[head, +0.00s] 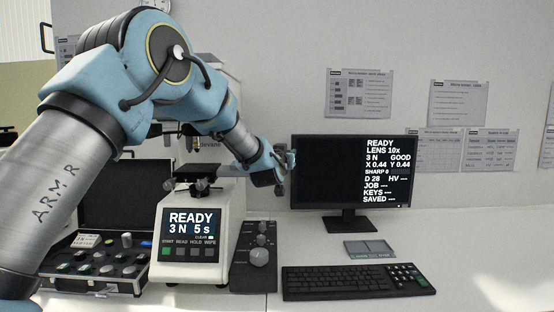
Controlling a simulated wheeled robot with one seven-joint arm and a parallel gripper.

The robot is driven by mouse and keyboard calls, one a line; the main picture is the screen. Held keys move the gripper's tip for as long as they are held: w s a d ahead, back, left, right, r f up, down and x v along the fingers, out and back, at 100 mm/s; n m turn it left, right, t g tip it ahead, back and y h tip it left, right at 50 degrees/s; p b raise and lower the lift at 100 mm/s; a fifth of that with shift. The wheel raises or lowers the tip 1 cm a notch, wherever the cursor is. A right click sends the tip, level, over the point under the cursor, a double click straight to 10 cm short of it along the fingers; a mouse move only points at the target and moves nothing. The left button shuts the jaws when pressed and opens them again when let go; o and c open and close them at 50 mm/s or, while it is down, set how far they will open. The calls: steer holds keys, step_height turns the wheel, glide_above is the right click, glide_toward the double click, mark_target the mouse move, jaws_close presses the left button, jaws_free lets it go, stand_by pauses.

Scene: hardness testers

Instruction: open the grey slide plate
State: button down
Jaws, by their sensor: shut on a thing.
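A flat grey plate (369,250), which looks like the slide plate, lies on the white bench in front of the monitor. It shows two side-by-side sections and a darker front strip with tiny marks. My gripper (286,163) is up at the left edge of the monitor, above and to the left of the plate and apart from it. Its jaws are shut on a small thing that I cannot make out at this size. The wrist partly hides the fingers.
The hardness tester (201,232) stands left, with a dark knob box (258,258) beside it. An open case (100,262) of small pieces is farther left. The monitor (345,173) stands behind the plate, the keyboard (345,281) in front. The bench right of it is clear.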

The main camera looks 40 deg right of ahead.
steer(key=shift+s+d+f, duration=0.1)
steer(key=shift+s+d, duration=0.05)
steer(key=c, duration=0.7)
jaws_free()
steer(key=b+v, duration=0.4)
steer(key=v, duration=0.6)
steer(key=shift+s+a, duration=0.2)
steer(key=shift+a, duration=0.15)
